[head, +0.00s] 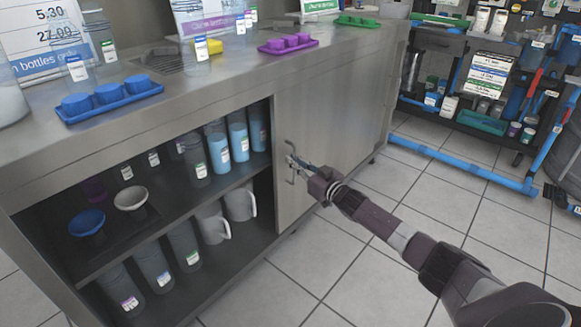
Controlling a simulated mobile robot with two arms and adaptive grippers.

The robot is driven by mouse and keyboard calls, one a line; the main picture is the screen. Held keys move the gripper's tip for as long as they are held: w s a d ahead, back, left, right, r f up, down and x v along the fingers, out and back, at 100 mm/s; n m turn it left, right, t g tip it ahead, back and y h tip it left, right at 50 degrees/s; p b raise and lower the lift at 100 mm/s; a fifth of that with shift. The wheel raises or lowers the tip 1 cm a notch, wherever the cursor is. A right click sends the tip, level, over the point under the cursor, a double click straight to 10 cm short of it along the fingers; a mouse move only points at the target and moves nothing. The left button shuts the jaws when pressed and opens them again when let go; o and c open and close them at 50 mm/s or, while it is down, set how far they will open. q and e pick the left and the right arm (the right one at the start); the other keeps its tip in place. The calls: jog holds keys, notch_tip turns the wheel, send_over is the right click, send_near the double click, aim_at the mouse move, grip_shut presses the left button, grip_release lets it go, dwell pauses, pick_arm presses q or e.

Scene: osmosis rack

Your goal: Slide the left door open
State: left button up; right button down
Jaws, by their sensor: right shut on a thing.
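The cabinet's grey sliding door (335,140) covers the right part of the cabinet front. A metal handle (290,165) stands near the door's left edge. My right gripper (296,164) is shut on the handle, its arm coming in from the lower right. The left part of the cabinet front is open and shows the shelves inside. No door panel shows across that left opening. My left gripper does not show.
Shelves hold blue and grey bottles (219,154), jugs (240,203) and bowls (87,222). The counter bears a blue tray (110,99) and a purple tray (288,45). Tiled floor in front is clear. A blue-railed rack (465,165) stands behind at right.

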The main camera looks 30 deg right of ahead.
jog(key=shift+w+d+f, duration=0.1)
jog(key=shift+w+d, duration=0.1)
jog(key=shift+d, duration=0.55)
jog(key=c, duration=2.3)
grip_release()
jog(key=shift+c, duration=0.2)
jog(key=s+d, duration=0.1)
jog(key=s, duration=1.1)
jog(key=shift+d, duration=0.35)
jog(key=shift+w, duration=0.1)
